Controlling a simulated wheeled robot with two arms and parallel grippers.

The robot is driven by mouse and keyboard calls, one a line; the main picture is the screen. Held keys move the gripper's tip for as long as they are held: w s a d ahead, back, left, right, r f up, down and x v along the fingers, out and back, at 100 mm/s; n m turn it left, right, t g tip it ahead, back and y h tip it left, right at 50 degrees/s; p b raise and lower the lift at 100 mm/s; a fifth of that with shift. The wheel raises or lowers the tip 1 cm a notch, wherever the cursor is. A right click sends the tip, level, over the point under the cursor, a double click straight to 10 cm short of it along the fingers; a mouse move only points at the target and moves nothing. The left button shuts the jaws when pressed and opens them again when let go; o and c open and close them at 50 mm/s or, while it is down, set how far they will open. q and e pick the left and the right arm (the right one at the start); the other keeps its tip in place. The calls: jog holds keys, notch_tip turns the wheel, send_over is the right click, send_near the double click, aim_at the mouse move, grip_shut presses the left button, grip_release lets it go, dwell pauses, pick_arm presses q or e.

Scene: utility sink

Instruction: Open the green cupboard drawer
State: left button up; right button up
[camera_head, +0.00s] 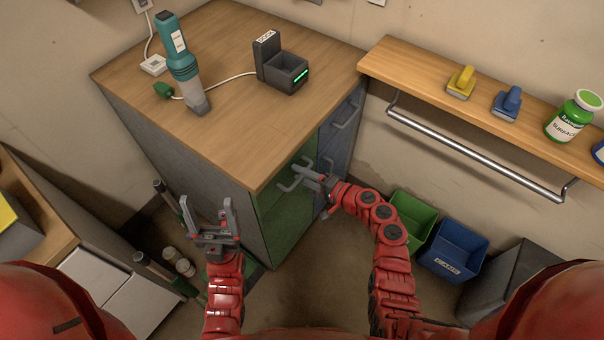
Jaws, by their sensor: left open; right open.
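The green cupboard drawer (284,212) is the green front on the side of the wood-topped cupboard (226,150), below its top edge. A grey bar handle (294,178) sticks out near its top. My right gripper (312,172) is open at this handle, with its fingers close to the bar; I cannot tell whether they touch it. The green front looks flush with the cupboard. My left gripper (211,212) is open and empty, pointing up, left of the green front and apart from it.
A blue front (338,140) with its own handle is right of the green one. A green bin (411,215) and a blue bin (454,250) stand right of my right arm. A rail (470,148) runs under the shelf.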

jog(key=shift+c, duration=0.3)
grip_shut()
dwell(1.1)
